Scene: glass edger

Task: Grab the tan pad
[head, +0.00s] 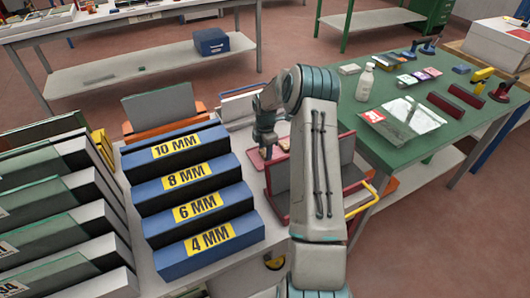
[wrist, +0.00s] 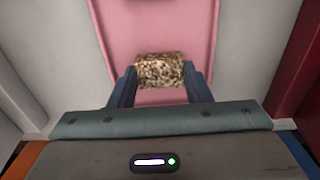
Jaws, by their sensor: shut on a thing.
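The tan pad (wrist: 160,70) is a small, speckled tan and brown block in the wrist view. It sits between the two blue fingers of my gripper (wrist: 160,76), which is shut on it. A pink surface (wrist: 155,30) lies beneath and beyond the pad. I cannot tell whether the pad touches that surface or is lifted off it. In the head view my gripper (head: 265,148) points down beside the red-framed rack, right of the blue stepped rack. The pad cannot be made out there.
The blue stepped rack (head: 193,255) with yellow millimetre labels stands close on the left. A red-framed rack (head: 280,185) is close on the right. A green table (head: 400,170) with a white bottle (head: 365,82) and several small items stands farther right.

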